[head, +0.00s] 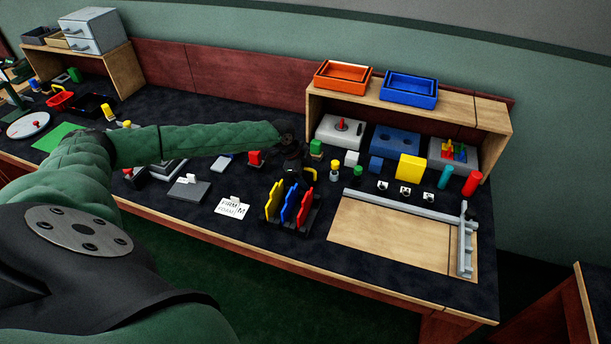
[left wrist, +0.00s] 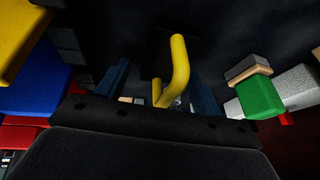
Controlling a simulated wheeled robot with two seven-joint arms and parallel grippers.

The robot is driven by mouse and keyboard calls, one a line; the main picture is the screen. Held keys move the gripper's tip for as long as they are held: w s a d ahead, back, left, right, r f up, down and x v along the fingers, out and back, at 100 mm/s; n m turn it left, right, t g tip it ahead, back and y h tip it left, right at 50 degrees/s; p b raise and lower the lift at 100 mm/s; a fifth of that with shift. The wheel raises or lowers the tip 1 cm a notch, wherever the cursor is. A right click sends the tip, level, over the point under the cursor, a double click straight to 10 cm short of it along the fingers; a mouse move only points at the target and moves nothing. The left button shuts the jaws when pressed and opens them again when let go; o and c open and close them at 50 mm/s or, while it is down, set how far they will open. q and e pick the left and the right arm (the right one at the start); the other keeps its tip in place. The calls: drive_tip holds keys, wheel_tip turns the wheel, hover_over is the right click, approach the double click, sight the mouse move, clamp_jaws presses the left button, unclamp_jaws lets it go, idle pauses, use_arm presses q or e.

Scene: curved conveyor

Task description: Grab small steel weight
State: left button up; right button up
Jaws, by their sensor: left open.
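My left gripper (head: 296,176) hangs over the middle of the bench, just behind a rack of coloured plates. In the left wrist view its two dark blue fingers (left wrist: 160,88) are apart. A bent yellow bar (left wrist: 180,68) on a dark base stands between them; I cannot tell that it is gripped. A small greyish patch shows low between the fingers, partly covered by the bar, too unclear to name. I cannot make out a small steel weight for certain in either view; the gripper hides the bench under it. My right gripper is not in view.
The rack with yellow, blue and red plates (head: 288,205) stands close in front of the gripper. A wooden shelf (head: 455,108) with orange (head: 342,77) and blue (head: 408,90) trays is at the right. A green block (left wrist: 260,98) lies right of the fingers.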

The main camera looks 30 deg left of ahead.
use_arm(q)
drive_tip(key=c, duration=1.3)
clamp_jaws()
